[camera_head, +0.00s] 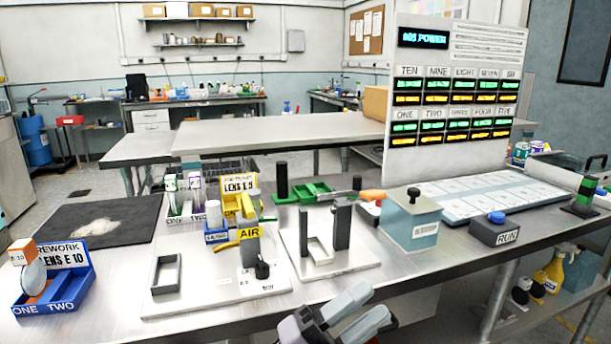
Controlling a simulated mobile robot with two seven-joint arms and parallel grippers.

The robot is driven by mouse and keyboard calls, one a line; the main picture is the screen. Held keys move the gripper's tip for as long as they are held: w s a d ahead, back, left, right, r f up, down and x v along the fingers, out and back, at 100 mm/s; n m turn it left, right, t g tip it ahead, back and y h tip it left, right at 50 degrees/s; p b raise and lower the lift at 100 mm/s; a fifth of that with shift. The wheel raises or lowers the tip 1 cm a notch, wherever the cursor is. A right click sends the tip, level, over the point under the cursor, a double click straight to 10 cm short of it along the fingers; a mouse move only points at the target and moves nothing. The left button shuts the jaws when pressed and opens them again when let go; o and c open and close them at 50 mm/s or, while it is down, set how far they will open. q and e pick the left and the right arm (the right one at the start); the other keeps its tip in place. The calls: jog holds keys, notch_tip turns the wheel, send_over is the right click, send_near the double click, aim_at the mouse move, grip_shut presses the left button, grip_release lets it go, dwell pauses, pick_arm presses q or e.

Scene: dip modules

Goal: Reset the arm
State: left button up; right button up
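My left gripper (357,310) shows at the bottom middle, in front of the workbench's front edge. Its two light grey fingers are apart with a gap between them, and I see nothing held in it. It is clear of the things on the bench. Most of the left arm is out of the picture. My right gripper is not in view.
The metal workbench (400,285) holds a blue REWORK bin (60,290), a white AIR fixture (215,290), a plate with dark posts (335,255), a grey-blue box (410,222) and a RUN button box (496,230). A tall display panel (455,60) stands behind.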

pick_arm(q)
jog(key=a+f+n+t+y+p, duration=0.2)
jog(key=a+f+n+t+y, duration=0.6)
jog(key=a+f+n+y, duration=0.9)
jog(key=s+a+f+n+g+y+p, duration=0.1)
jog(key=s+a+f+n+g, duration=0.2)
jog(key=s+a+f+n, duration=0.1)
jog(key=s+a+f+n+g+y, duration=0.2)
jog(key=s+a+f+n, duration=0.3)
jog(key=s+f, duration=0.3)
jog(key=s+a+g, duration=0.1)
jog(key=s, duration=0.2)
jog(key=shift+s+a+f+p, duration=0.15)
jog(key=shift+a+f+p, duration=0.2)
jog(key=shift+a+f, duration=0.05)
